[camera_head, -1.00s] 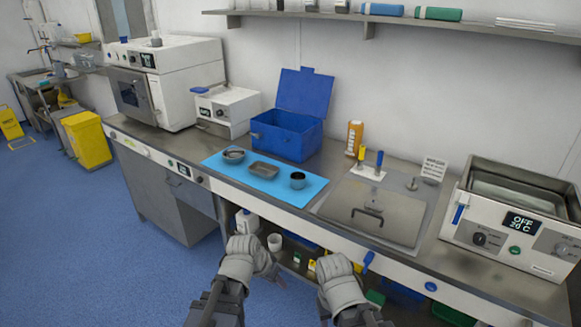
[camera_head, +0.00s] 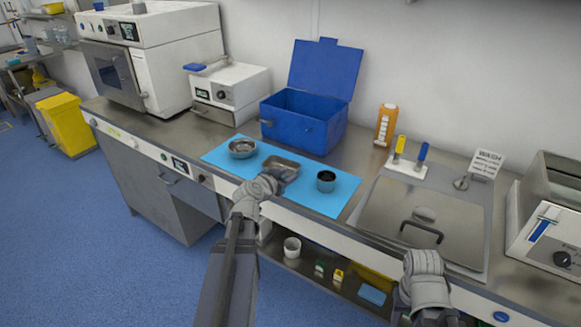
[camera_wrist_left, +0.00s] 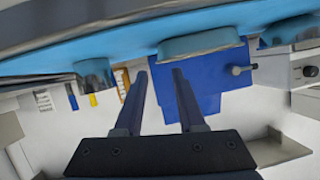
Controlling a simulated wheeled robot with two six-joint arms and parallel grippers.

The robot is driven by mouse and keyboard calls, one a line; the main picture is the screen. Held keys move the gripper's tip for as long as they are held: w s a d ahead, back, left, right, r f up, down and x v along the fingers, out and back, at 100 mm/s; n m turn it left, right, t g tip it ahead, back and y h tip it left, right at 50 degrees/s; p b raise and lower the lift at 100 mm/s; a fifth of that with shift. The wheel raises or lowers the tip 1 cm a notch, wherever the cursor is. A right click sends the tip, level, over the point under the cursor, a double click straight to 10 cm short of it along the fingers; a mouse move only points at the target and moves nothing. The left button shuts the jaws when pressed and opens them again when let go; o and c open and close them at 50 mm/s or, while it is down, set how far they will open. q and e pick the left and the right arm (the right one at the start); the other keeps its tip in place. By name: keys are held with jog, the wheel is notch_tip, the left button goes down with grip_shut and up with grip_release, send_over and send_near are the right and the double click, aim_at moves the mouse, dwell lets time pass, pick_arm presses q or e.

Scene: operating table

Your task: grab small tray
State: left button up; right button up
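The small metal tray (camera_head: 281,164) lies on the blue mat (camera_head: 222,158), between a round metal bowl (camera_head: 242,148) and a dark-topped metal cup (camera_head: 326,181). My left gripper (camera_head: 276,183) is at the tray's front edge and hides part of it. In the left wrist view, which looks upside down, the two fingers (camera_wrist_left: 159,78) are apart with nothing gripped. The tray (camera_wrist_left: 203,44) shows just beyond their tips, off to one side. I cannot tell whether they touch it.
An open blue box (camera_head: 300,126) stands behind the mat. A sink with a lid and handle (camera_head: 421,232) is to the right, with an orange bottle (camera_head: 386,125) behind. White appliances stand at left and right. The shelf below holds a white cup (camera_head: 292,247).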

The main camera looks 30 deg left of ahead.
aim_at(281, 168)
pick_arm(q)
jog(key=shift+b+x, duration=1.5)
jog(key=shift+x, duration=2.4)
grip_shut()
